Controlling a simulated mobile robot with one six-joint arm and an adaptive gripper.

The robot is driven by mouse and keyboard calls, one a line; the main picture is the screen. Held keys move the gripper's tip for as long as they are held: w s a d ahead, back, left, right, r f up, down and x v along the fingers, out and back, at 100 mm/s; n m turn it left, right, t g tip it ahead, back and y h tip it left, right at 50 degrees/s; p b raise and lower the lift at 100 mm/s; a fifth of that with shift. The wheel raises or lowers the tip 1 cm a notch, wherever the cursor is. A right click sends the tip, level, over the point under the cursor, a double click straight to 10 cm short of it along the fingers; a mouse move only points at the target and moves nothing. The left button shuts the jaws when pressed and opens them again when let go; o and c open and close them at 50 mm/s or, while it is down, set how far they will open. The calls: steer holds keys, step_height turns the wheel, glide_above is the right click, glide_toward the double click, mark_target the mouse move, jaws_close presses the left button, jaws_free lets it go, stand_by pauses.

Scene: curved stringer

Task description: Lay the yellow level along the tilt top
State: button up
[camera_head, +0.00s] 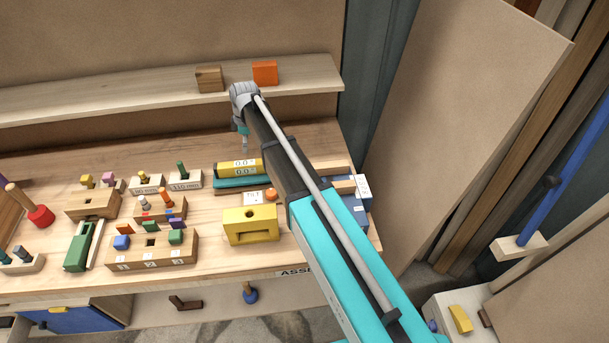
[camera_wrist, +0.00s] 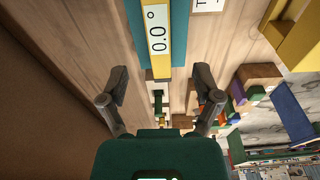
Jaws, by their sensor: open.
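The yellow level (camera_head: 226,171), with 0.0 readouts on it, lies lengthwise along the teal tilt top (camera_head: 232,185). In the wrist view, the level (camera_wrist: 157,50) runs parallel to the teal top (camera_wrist: 179,40), and its near end shows just beyond the fingers. My gripper (camera_head: 244,146) is above the bench just behind the level. In the wrist view, my gripper (camera_wrist: 160,97) is open, its two fingers wide apart with nothing held between them. Part of the tilt top's right end is hidden behind my arm in the head view.
A yellow block with a hole (camera_head: 250,237) stands in front of the tilt top. A TILT label (camera_head: 253,197) is between them. Several wooden peg blocks (camera_head: 151,249) crowd the left. A shelf (camera_head: 150,98) with two small blocks runs along the back.

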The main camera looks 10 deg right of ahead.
steer(key=s+d+m+h, duration=0.1)
steer(key=s+d+m, duration=1.6)
steer(key=s+d, duration=0.4)
steer(key=s, duration=0.4)
steer(key=shift+s+d, duration=0.25)
steer(key=shift+d, duration=0.05)
steer(key=shift+f, duration=0.2)
step_height(320, 180, down, 2)
steer(key=shift+f+b, duration=0.1)
steer(key=shift+b, duration=1.15)
steer(key=c, duration=0.3)
steer(key=shift+c, duration=0.2)
